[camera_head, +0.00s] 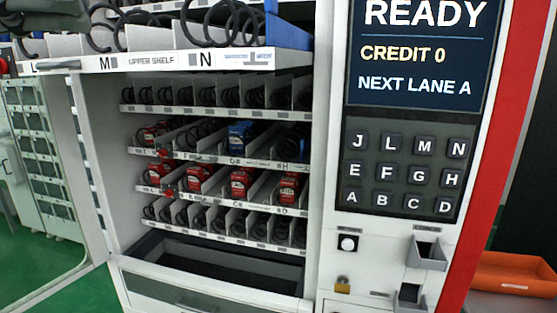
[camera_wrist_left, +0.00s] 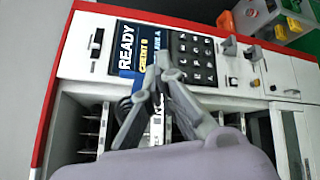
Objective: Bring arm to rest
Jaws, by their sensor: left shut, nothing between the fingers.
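My left gripper (camera_wrist_left: 168,66) shows in the left wrist view with its fingertips together and nothing between them. Behind it, the vending machine's READY screen (camera_wrist_left: 128,48) and keypad (camera_wrist_left: 192,57) appear turned sideways. In the head view the vending machine's screen (camera_head: 418,60) reads READY, CREDIT 0, NEXT LANE A, above the lettered keypad (camera_head: 405,172). A dark grey part at the top left of the head view may be my left arm; its fingertips cannot be made out there. My right gripper is in neither view.
The upper shelf (camera_head: 150,62) juts out with empty-looking coils. Red boxes (camera_head: 240,182) and a blue box (camera_head: 241,134) sit in lower lanes. The glass door (camera_head: 45,150) stands open at left. An orange bin (camera_head: 515,274) is at right.

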